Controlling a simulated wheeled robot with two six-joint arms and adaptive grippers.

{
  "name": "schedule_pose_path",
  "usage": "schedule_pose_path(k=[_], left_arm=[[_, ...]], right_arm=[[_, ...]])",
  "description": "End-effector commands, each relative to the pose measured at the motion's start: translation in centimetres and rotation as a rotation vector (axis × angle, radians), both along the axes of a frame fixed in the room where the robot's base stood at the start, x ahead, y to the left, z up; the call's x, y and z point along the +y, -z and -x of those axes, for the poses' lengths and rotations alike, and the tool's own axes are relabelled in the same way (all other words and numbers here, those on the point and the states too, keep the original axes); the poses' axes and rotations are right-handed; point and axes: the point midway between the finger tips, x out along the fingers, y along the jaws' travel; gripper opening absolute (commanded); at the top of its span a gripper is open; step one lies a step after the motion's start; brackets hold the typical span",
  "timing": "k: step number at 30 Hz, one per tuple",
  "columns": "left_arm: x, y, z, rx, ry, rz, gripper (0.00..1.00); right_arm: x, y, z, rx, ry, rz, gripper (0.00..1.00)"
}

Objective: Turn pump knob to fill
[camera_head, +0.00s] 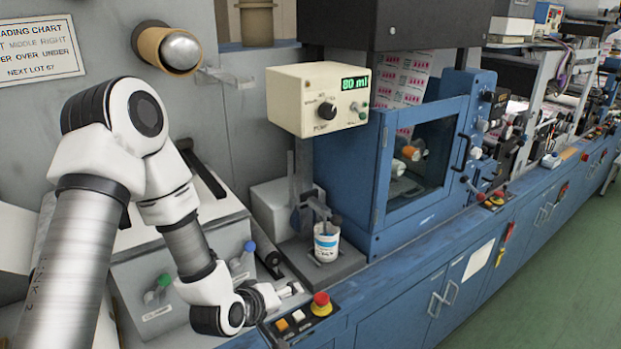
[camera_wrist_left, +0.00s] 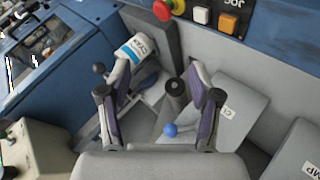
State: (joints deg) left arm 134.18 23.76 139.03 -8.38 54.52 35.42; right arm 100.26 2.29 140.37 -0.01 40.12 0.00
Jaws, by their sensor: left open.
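The cream pump box (camera_head: 290,100) is at the upper middle of the head view, with a green display reading 80 ml. Its black pump knob (camera_head: 327,110) sits on the front face; I cannot read the small labels around it. A white labelled cup (camera_head: 327,242) stands upright below the box and also shows in the left wrist view (camera_wrist_left: 136,48). My left gripper (camera_head: 286,292) is low, left of the cup and well below the knob. In the left wrist view its two fingers (camera_wrist_left: 160,72) are apart, with nothing held between them. My right gripper is not in view.
A red emergency button (camera_head: 321,299) on a yellow base and lit push buttons (camera_head: 290,321) lie close to my left gripper. Grey boxes with blue (camera_head: 249,247) and green-topped handles stand behind my left forearm. A blue machine housing (camera_head: 420,170) fills the right side.

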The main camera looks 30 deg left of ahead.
Motion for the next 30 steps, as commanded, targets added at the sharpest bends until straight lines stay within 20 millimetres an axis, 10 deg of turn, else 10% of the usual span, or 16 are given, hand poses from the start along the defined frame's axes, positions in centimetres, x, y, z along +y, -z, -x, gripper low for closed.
schedule_pose_path(k=[4, 7, 12, 18, 30], left_arm=[[-0.2, 0.3, -0.5, 0.036, -0.112, 0.171, 0.64], [0.3, -1.9, -4.6, -0.005, -0.226, 0.354, 0.64], [1.1, -17.6, -14.2, -0.276, -0.271, 0.594, 0.64], [1.0, -32.8, -15.5, -0.540, -0.178, 0.594, 0.64], [0.3, -34.8, -20.1, -0.567, -0.168, 0.592, 0.64]], right_arm=[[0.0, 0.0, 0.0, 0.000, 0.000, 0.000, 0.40], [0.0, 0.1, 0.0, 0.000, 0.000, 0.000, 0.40], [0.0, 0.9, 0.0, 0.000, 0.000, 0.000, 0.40], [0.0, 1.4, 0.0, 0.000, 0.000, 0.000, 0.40], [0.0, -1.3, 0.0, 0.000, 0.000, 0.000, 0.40]])
